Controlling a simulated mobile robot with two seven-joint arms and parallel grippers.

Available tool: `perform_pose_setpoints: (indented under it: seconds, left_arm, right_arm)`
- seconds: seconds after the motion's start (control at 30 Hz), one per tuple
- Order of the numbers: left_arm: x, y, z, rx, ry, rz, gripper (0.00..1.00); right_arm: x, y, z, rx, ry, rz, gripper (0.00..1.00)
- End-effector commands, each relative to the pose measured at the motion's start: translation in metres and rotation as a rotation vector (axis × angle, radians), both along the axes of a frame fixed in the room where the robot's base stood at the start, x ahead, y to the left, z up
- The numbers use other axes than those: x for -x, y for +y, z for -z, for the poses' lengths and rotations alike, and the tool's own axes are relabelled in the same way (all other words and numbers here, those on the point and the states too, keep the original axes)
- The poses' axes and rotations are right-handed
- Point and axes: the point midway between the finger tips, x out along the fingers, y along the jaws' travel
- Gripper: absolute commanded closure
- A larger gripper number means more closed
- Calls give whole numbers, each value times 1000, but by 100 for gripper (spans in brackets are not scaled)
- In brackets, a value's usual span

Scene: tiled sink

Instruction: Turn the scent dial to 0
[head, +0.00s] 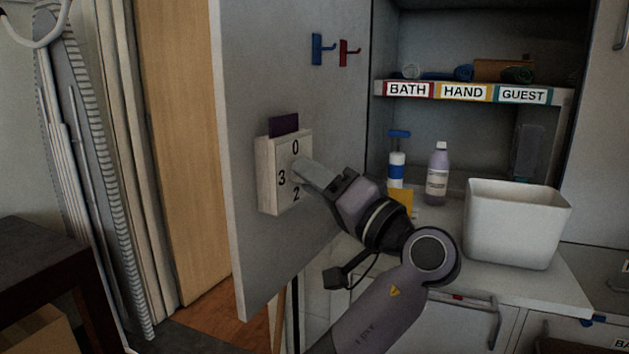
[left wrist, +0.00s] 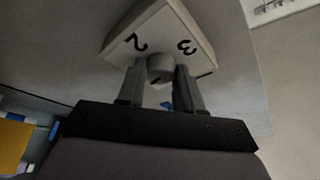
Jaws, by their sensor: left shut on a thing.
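The scent dial (head: 268,178) is a pale square box on the grey cabinet door, with a dark card at its top. In the head view its face shows 0 at the top, 3 at the left and 2 at the bottom; the right side is hidden by my gripper. In the left wrist view the dial face (left wrist: 186,22) shows 2 and 3. My left gripper (head: 302,171) is shut on the round knob (left wrist: 160,66), one finger on each side. I cannot tell which number the knob points to. My right gripper is not in view.
The grey door (head: 250,80) stands open, with blue and red hooks (head: 336,50) above the dial. A white bin (head: 515,225), a purple bottle (head: 438,173) and a blue-topped bottle (head: 397,165) stand on the counter at right. A labelled shelf (head: 565,97) is above.

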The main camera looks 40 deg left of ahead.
Motion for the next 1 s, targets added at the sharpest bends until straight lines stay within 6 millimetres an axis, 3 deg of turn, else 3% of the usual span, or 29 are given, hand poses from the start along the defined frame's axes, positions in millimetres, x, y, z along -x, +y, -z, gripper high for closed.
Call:
perform_pose_setpoints:
  seconds: [0.27,0.5,0.9,1.0]
  left_arm:
    - [0,0,3,-3,-25,1,95]
    - [-1,0,7,-11,-125,0,95]
    - [-4,0,10,-48,-481,-1,95]
    - [-5,0,9,-58,-575,-1,95]
  right_arm:
    - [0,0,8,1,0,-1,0]
    - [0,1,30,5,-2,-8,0]
    - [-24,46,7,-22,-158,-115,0]
    - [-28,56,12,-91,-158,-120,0]
